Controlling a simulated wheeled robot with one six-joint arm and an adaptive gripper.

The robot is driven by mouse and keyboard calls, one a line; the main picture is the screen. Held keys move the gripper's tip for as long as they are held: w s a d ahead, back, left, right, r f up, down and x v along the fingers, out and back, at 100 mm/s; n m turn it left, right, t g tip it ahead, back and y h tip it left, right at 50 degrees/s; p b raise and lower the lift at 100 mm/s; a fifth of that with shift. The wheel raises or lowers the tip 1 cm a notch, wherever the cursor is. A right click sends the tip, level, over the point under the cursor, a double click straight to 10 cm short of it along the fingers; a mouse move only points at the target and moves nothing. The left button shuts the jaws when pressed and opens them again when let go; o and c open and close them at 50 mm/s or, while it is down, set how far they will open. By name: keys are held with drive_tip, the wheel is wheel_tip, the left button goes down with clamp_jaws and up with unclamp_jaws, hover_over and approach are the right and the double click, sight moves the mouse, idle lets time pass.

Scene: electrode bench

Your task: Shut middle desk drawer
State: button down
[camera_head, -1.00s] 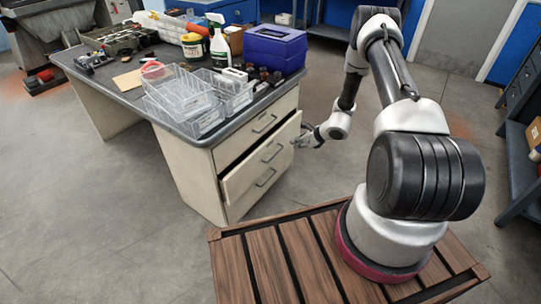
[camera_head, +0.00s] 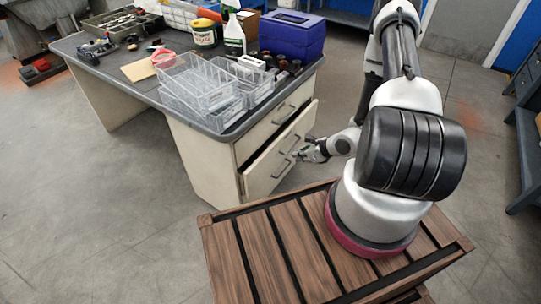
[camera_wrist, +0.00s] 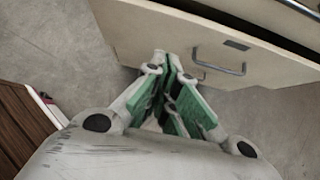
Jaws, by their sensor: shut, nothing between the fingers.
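The desk (camera_head: 205,165) stands left of my base. Its middle drawer (camera_head: 264,172) is pulled out, and its pale front sticks out past the drawer face above. In the wrist view the drawer front (camera_wrist: 145,35) fills the top of the picture, with a grey bar handle (camera_wrist: 222,66) at its right and a dark gap behind its top edge. My gripper (camera_head: 299,154) is shut and empty, at the drawer front beside the handle. In the wrist view its green-padded fingertips (camera_wrist: 172,62) point at the panel; I cannot tell whether they touch it.
The top drawer (camera_head: 272,123) looks shut. On the desk are clear plastic trays (camera_head: 195,82), a blue box (camera_head: 292,38), a spray bottle (camera_head: 234,38) and a yellow-and-dark tub (camera_head: 205,35). My slatted wooden base is close to the desk. Bare floor lies left of it.

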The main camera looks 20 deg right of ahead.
sight(268, 155)
drive_tip(key=shift+w+a+r+x, duration=0.2)
drive_tip(key=shift+w+r+x, duration=0.15)
drive_tip(key=shift+x, duration=1.8)
drive_tip(key=shift+w+a+r+x, duration=0.25)
drive_tip(key=shift+r+x, duration=0.1)
drive_tip(key=shift+x, duration=1.8)
drive_tip(key=shift+w+a+r+x, duration=0.25)
drive_tip(key=shift+r+x, duration=0.1)
drive_tip(key=shift+x, duration=1.8)
drive_tip(key=shift+w+a, duration=0.7)
drive_tip(key=shift+w, duration=0.35)
drive_tip(key=shift+s+d, duration=0.1)
